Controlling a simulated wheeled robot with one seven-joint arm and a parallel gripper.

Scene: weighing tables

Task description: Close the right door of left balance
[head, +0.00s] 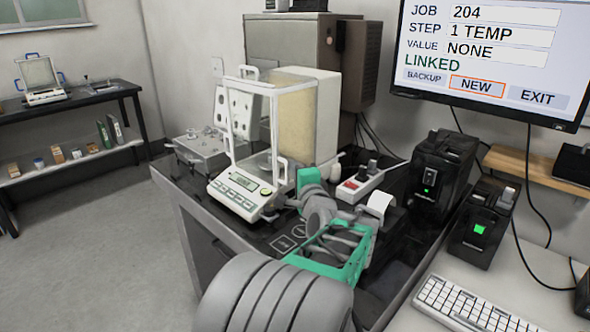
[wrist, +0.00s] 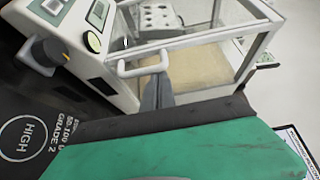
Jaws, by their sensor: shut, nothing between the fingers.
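The balance (head: 238,195) stands on the dark table in front of me, with a glass draft shield and white frame. Its right door has a white handle (head: 282,172), low near the front corner. In the wrist view the same handle (wrist: 143,66) sits beside the display housing. I cannot tell whether any gap is left at the door's edge. My gripper is at the right side of the balance; in the wrist view its grey fingers (wrist: 157,93) are shut and empty, just by the handle. Whether they touch it is unclear. My green gripper body hides part of the table.
A power strip (head: 362,183) and two black devices, one of them a tall unit (head: 443,170), stand to the right. Another balance (head: 40,78) is on the far back table. The floor at left is clear.

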